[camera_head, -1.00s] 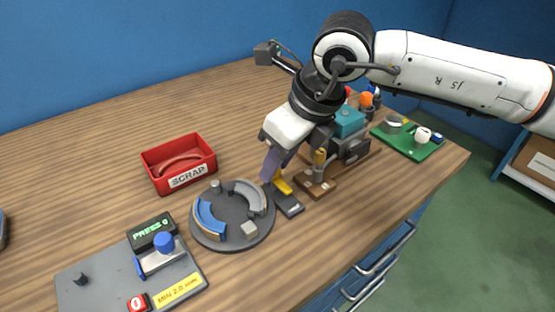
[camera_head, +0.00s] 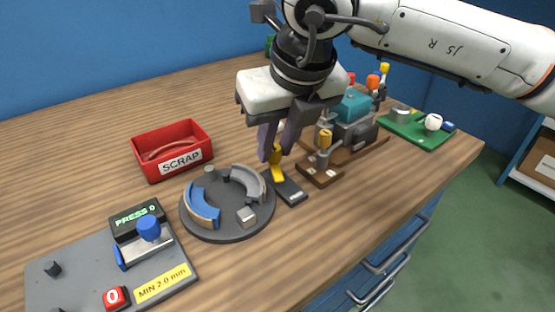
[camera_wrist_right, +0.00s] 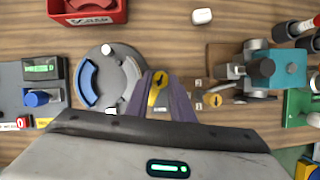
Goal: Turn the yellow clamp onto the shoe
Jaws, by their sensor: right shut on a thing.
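The yellow clamp (camera_head: 277,172) stands at the right edge of the round dark plate (camera_head: 228,231), over a dark block (camera_head: 291,193). My right gripper (camera_head: 279,148) comes down from above with its purple fingers shut on the clamp, which also shows between the fingers in the right wrist view (camera_wrist_right: 157,92). On the plate, a blue-faced curved shoe (camera_head: 203,207) sits at the left and a grey curved shoe (camera_head: 249,180) at the upper right, beside the clamp. I cannot tell whether the clamp touches the grey shoe. My left gripper is not in view.
A red scrap tray (camera_head: 149,168) with a curved piece inside stands behind the plate. A grey press station (camera_head: 80,280) is at front left. A wooden fixture (camera_head: 318,179) with a yellow-topped post and a green board (camera_head: 405,131) stand to the right.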

